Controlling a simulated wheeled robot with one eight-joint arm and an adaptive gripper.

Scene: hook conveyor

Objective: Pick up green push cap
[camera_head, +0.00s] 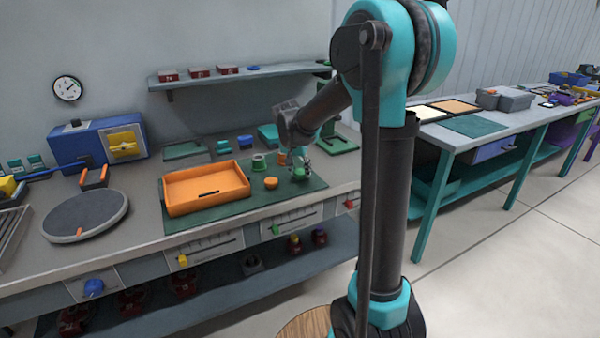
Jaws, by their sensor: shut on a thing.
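The green push cap (299,173) is small and sits low between my gripper's fingers, over the dark green mat (245,208) on the workbench. My gripper (300,170) points down at the mat's right part and is shut on the cap. The fingers are small in this view and partly cover the cap. I cannot tell whether the cap still touches the mat.
An orange tray (207,207) lies on the mat, left of my gripper. An orange round part (271,183) and a green cylindrical part (259,161) stand between them. A green stand (337,144) is behind right. A wall shelf (240,77) hangs above.

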